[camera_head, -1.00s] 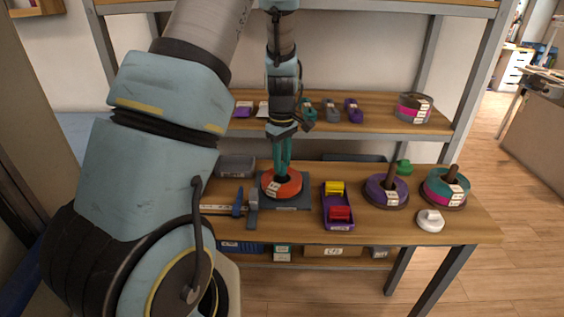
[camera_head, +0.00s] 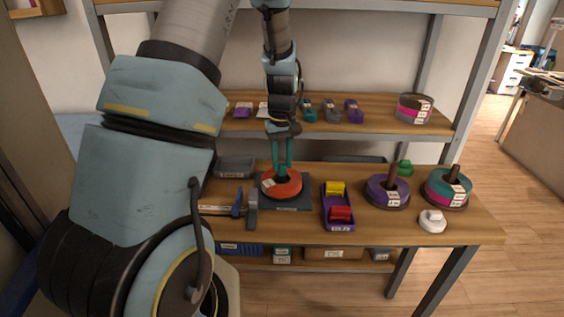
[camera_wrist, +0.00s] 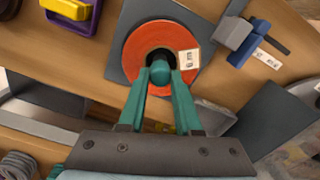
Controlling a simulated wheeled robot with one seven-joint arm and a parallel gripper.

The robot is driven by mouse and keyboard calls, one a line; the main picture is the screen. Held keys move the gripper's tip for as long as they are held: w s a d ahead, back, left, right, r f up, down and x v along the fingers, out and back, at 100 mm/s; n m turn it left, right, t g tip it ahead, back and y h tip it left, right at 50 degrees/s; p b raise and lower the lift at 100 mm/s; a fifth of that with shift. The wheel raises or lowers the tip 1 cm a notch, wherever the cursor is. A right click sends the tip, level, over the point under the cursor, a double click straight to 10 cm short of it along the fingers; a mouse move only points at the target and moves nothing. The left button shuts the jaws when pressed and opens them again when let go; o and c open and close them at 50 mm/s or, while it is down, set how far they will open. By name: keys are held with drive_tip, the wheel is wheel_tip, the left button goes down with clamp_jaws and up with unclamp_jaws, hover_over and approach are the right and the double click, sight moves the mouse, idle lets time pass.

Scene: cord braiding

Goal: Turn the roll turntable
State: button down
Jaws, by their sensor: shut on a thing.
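The roll turntable is a dark grey square base (camera_head: 301,204) on the table, with an orange roll (camera_head: 291,188) lying flat on it. A white label (camera_head: 268,184) is on the roll's left front. In the wrist view the orange roll (camera_wrist: 136,56) lies on the grey base (camera_wrist: 119,68), with its label (camera_wrist: 189,60) at right. My gripper (camera_head: 282,168) points straight down over the roll's centre. In the wrist view its teal fingers (camera_wrist: 160,80) are shut on a teal knob (camera_wrist: 160,70) in the roll's dark centre hole. The lower part of the knob is hidden.
A purple tray (camera_head: 338,227) with yellow and red pieces stands right of the base. Purple (camera_head: 378,197) and teal-pink (camera_head: 436,189) rolls on posts stand farther right. A blue and grey clamp-like tool (camera_head: 252,208) stands close at left. A shelf (camera_head: 380,126) runs behind.

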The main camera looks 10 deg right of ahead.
drive_tip(key=shift+m+b, duration=0.3)
drive_tip(key=shift+m, duration=5.5)
drive_tip(key=shift+m+p, duration=0.4)
drive_tip(key=shift+m, duration=0.9)
drive_tip(key=shift+m, duration=0.6)
drive_tip(key=c, duration=0.6)
unclamp_jaws()
drive_tip(key=shift+r, duration=0.1)
wheel_tip(320, 180, up, 11)
drive_tip(key=b, duration=0.1)
drive_tip(key=shift+f+b, duration=0.2)
drive_tip(key=shift+b, duration=0.2)
